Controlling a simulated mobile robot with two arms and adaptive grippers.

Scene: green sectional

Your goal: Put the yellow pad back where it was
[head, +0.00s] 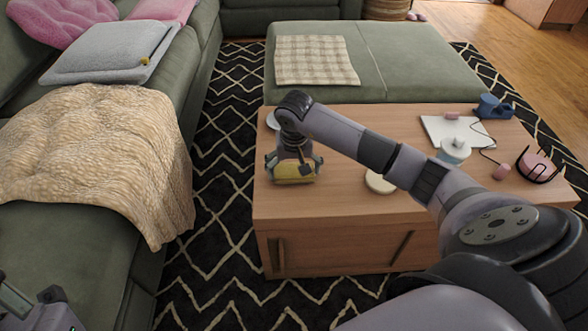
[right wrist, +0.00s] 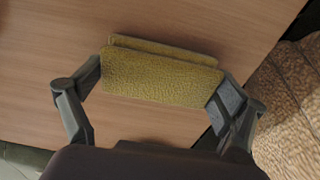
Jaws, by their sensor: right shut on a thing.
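The yellow pad (head: 293,174) is between the fingers of my right gripper (head: 294,166), at the left end of the wooden coffee table (head: 345,208). In the right wrist view the pad (right wrist: 160,78) is textured and mustard yellow, with a second edge or layer showing behind it. The right fingers (right wrist: 160,84) press on its two ends. I cannot tell whether the pad touches the tabletop or is just above it. Part of my left gripper (head: 38,308) shows at the lower left corner; its fingertips are not clear.
A round cream object (head: 379,182) lies right of the pad, and a pale dish (head: 272,120) is partly hidden behind my wrist. A white-lidded jar (head: 455,151), papers (head: 440,126), a blue item (head: 490,107) and a dark wire holder (head: 537,168) occupy the table's right side. The green sofa stands left.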

